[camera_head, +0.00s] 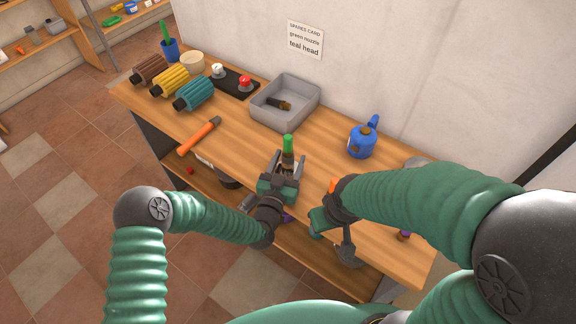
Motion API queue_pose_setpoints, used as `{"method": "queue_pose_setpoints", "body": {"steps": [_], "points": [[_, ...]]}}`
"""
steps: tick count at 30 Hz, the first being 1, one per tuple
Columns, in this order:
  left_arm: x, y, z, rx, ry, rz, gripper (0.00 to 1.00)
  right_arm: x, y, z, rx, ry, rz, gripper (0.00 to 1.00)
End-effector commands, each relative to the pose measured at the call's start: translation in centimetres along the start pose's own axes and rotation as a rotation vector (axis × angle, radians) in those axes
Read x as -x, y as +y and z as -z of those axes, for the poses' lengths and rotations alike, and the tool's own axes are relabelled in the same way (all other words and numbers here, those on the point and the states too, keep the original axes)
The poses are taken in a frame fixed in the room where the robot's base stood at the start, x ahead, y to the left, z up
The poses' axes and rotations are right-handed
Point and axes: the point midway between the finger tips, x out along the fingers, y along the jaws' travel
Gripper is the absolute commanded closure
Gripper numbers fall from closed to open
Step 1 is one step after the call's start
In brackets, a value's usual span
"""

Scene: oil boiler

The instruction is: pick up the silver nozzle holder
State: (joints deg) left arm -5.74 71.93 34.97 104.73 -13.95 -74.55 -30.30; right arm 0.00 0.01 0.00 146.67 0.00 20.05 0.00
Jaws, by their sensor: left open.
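My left gripper (287,164) is open above the middle of the wooden workbench. Its two grey fingers stand on either side of an upright piece with a bright green tip (288,141) and a dark brown-grey body. I cannot tell whether the fingers touch it. No clearly silver nozzle holder stands out; the lower part of this piece is hidden by the gripper. My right gripper (335,235) is near the bench's front edge, partly hidden by its own arm. I cannot see whether it is open.
A grey tray (309,97) holds a dark brass-like fitting (278,104). A blue oil can (362,141) stands to its right. Brown, yellow and teal (194,94) ribbed cylinders, a cup and an orange-handled tool (199,136) are at left. A spares card (305,39) hangs on the wall.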

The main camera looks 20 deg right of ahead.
Motion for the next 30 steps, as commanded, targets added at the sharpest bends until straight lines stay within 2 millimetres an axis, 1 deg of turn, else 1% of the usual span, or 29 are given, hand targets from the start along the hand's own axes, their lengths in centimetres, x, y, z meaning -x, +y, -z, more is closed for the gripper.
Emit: {"method": "queue_pose_setpoints", "body": {"steps": [2,12,15,25,30], "points": [[0.0,0.0,0.0,0.000,0.000,0.000,0.44,0.0,0.0,0.0,0.000,0.000,0.000,0.51],[0.0,0.0,0.0,0.000,0.000,0.000,0.88,0.0,0.0,0.0,0.000,0.000,0.000,0.51],[0.0,0.0,0.0,0.000,0.000,0.000,1.00,0.0,0.0,0.0,0.000,0.000,0.000,0.51],[0.0,-0.1,0.1,0.000,0.001,0.001,1.00,0.0,0.0,0.0,0.000,0.000,0.000,0.51],[0.0,0.0,1.1,-0.001,0.003,0.001,1.00,0.0,0.0,0.0,0.000,0.000,0.000,0.51]]}}
